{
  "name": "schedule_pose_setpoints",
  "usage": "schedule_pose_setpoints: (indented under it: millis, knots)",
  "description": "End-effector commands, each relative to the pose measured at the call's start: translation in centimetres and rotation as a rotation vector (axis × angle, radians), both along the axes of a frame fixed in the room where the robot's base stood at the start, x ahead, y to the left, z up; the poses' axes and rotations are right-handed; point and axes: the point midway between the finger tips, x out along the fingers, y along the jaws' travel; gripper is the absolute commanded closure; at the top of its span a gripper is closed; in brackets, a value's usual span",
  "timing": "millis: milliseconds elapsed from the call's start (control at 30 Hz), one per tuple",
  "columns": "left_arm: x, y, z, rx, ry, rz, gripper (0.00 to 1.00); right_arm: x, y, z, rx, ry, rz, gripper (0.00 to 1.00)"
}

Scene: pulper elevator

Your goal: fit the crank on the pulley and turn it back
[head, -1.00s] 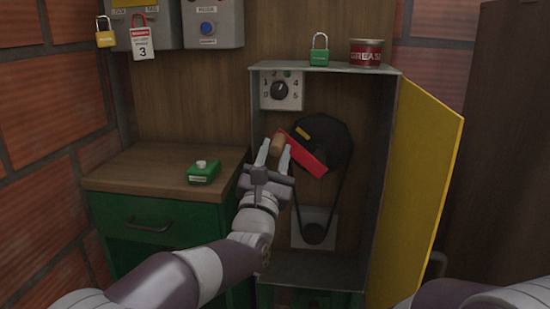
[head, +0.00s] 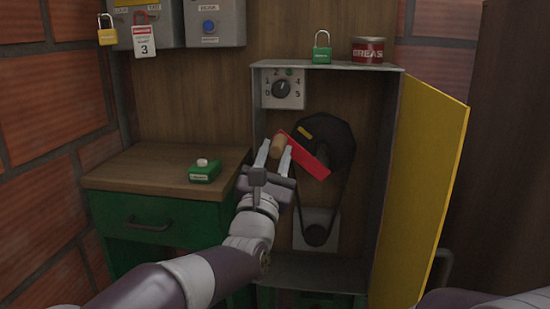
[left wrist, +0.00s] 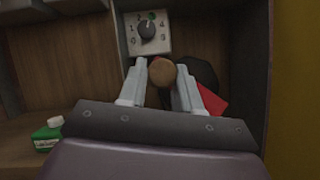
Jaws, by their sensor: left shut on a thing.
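The crank is a red arm (head: 306,155) with a round wooden handle (head: 279,148). My left gripper (head: 275,156) is shut on the wooden handle, which also shows between the fingers in the left wrist view (left wrist: 161,73). The crank's red arm slants down to the right across the front of the black pulley (head: 335,138) in the open cabinet. Whether the crank is seated on the pulley's hub cannot be told, as the arm covers that spot. A belt runs from the pulley down to a small lower pulley (head: 316,235). My right gripper is out of view.
The cabinet's yellow door (head: 428,190) stands open at the right. A numbered dial (head: 283,88) sits at the cabinet's upper left. A green padlock (head: 321,48) and a grease tin (head: 368,50) stand on the cabinet top.

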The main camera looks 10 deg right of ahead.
Motion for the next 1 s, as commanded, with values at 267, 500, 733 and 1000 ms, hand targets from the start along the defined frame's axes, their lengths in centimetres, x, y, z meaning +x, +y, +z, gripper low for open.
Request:
schedule_pose_setpoints:
  millis: [267,500,733,1000]
  knots:
    - [-0.2,0.1,0.1,-0.001,-0.004,0.0,1.0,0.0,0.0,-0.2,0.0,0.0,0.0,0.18]
    - [-1.7,0.5,-0.1,-0.003,-0.006,0.0,1.0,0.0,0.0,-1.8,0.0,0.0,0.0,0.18]
    - [-2.4,0.7,0.2,-0.003,-0.003,0.0,1.0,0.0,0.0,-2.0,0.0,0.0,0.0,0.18]
    - [-2.4,0.7,0.2,-0.003,-0.003,0.0,1.0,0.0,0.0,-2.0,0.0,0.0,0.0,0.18]
